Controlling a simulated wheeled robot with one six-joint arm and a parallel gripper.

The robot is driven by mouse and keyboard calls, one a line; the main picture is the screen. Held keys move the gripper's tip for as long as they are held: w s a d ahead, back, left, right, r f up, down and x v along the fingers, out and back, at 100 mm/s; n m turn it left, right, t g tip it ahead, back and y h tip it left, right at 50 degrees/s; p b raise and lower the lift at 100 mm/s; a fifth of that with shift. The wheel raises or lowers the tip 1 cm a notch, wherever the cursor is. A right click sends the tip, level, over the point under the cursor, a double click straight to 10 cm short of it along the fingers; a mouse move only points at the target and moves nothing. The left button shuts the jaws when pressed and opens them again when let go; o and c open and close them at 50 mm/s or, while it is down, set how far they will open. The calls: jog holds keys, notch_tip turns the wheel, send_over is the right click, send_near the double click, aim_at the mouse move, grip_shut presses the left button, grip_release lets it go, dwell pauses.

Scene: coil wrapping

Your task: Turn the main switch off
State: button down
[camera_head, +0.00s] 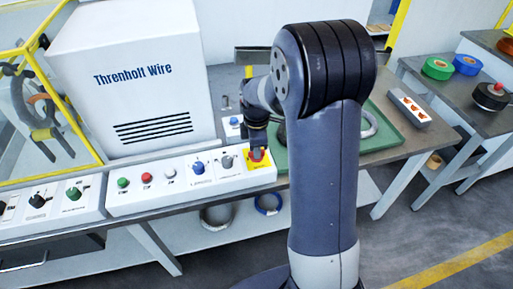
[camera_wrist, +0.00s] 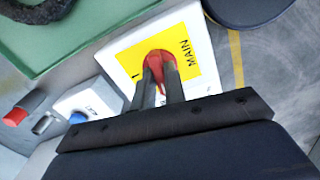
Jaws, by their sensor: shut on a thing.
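The main switch (camera_wrist: 158,59) is a red knob on a yellow plate marked MAIN (camera_wrist: 193,55). It shows in the wrist view, upper middle, with a "1" mark on the plate left of the knob. My gripper (camera_wrist: 164,72) is shut on the red knob, a dark finger on each side of it. In the head view, my gripper (camera_head: 256,153) is at the right end of the white control panel (camera_head: 130,202), over the yellow plate (camera_head: 264,165). The fingers hide part of the knob, and which position it points to is not clear.
The panel also carries green, red, white, blue and grey controls (camera_head: 197,167) left of the main switch. A green tray (camera_head: 400,135) lies right of the panel, behind my arm. A white machine cover (camera_head: 140,90) stands behind the panel.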

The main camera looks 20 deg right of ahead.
jog(key=shift+n, duration=0.8)
jog(key=c, duration=1.5)
grip_release()
jog(key=shift+o, duration=0.2)
notch_tip(320, 180, up, 11)
jog(key=shift+f, duration=0.1)
